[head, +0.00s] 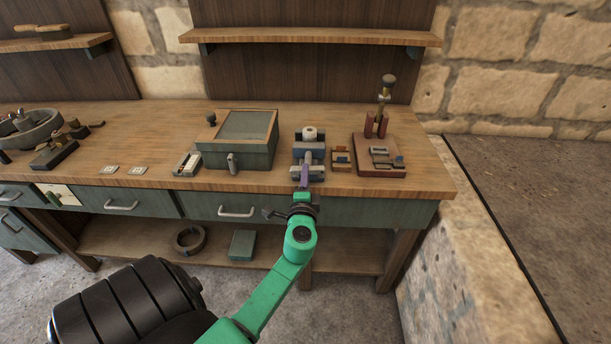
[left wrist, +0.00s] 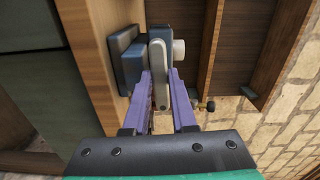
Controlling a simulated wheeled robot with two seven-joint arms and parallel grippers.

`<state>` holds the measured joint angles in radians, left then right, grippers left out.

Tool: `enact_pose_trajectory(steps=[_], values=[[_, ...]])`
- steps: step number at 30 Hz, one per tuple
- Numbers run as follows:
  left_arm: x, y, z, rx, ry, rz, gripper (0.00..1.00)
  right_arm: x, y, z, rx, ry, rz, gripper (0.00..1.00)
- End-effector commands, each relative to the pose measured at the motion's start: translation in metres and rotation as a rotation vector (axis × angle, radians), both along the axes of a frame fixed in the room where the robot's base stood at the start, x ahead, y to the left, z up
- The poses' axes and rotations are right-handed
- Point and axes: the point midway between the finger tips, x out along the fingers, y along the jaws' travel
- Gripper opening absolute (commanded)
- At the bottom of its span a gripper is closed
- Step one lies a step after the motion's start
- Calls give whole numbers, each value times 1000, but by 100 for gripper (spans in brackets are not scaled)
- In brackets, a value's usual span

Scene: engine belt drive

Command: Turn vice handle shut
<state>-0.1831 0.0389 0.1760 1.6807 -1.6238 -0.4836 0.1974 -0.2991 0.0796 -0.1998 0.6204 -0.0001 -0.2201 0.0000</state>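The vice (head: 309,147) is a small blue-grey block tool on the workbench, with a pale round piece (head: 310,133) at its back. In the left wrist view the vice (left wrist: 127,62) shows with a light grey handle (left wrist: 158,72) on its near face. My left gripper (head: 304,183) reaches over the bench's front edge to the vice. Its purple fingers show in the left wrist view (left wrist: 162,88), one on each side of the handle. I cannot tell whether they press on it. The fingers partly hide the handle in the head view. My right gripper is not in view.
A green box (head: 239,153) stands left of the vice, and a small wooden block piece (head: 341,159) stands right. A wooden stand (head: 380,150) with a red-based tool is farther right. Drawer handles (head: 237,212) stick out below the bench top. The bench (head: 150,135) is clear behind the small plates.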

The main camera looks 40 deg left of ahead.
Motion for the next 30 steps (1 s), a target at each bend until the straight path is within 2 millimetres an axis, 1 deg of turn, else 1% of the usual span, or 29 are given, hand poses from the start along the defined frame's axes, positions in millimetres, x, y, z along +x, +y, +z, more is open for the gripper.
enact_pose_trajectory(steps=[7, 14, 15, 17, 26, 30], values=[[0, -1, -1, 53, 41, -1, 0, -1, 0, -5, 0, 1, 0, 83], [0, -1, 0, 60, 48, 0, 0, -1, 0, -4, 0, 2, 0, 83], [0, -1, -1, 60, 48, -1, 33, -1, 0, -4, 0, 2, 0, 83], [0, -1, -1, 60, 48, -1, 55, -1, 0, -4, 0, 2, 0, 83], [0, -1, 0, 59, 46, -1, 55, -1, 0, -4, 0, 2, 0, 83], [-8, -7, -2, 58, 46, -2, 55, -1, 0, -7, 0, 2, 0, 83]])
